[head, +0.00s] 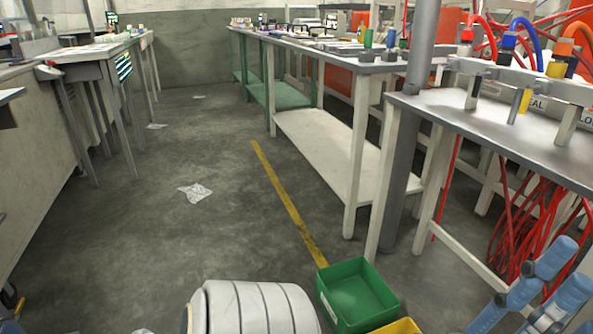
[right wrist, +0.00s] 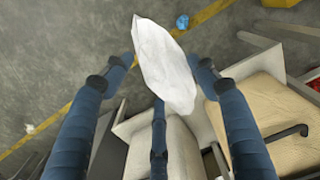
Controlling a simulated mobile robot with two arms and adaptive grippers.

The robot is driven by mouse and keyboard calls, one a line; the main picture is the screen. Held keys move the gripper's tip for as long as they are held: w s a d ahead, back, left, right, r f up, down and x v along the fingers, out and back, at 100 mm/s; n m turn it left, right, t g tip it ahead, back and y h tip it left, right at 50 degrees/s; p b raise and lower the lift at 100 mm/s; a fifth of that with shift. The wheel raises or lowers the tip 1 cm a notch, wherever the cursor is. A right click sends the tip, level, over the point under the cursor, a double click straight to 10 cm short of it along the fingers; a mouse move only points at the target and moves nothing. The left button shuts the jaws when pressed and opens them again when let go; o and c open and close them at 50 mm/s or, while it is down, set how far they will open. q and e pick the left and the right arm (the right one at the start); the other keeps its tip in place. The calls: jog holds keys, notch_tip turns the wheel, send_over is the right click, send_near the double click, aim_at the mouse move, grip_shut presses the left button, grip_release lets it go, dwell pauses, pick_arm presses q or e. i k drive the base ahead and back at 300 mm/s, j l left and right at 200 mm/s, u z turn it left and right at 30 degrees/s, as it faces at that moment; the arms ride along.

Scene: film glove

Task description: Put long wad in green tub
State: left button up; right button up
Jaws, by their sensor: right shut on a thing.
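The long wad (right wrist: 165,65) is a white, elongated crumpled piece in the right wrist view. My right gripper (right wrist: 164,82) has its blue fingers around it and is shut on it. In the head view the right gripper (head: 550,277) shows at the lower right corner, to the right of the tub; the wad cannot be made out there. The green tub (head: 326,297) is an open box at the bottom centre of the head view, and its visible inside looks empty. My left gripper is not in view.
A yellow container (head: 400,327) stands beside the green tub, mostly cut off. A grey workbench (head: 480,125) with red hoses below is at the right. A crumpled white sheet (head: 195,192) lies on the open floor. A blue wad (right wrist: 182,22) lies on the floor in the wrist view.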

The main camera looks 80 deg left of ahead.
aim_at(353, 305)
jog(key=j+u, duration=0.25)
jog(key=u, duration=0.15)
jog(key=j+u, duration=0.25)
jog(key=u, duration=0.2)
jog(key=i+j+u, duration=0.15)
jog(key=u, duration=0.25)
jog(key=i+j+u, duration=0.15)
jog(key=j+u, duration=0.25)
jog(key=i+j, duration=0.1)
jog(key=i, duration=0.25)
jog(key=i+j, duration=0.1)
jog(key=i, duration=0.3)
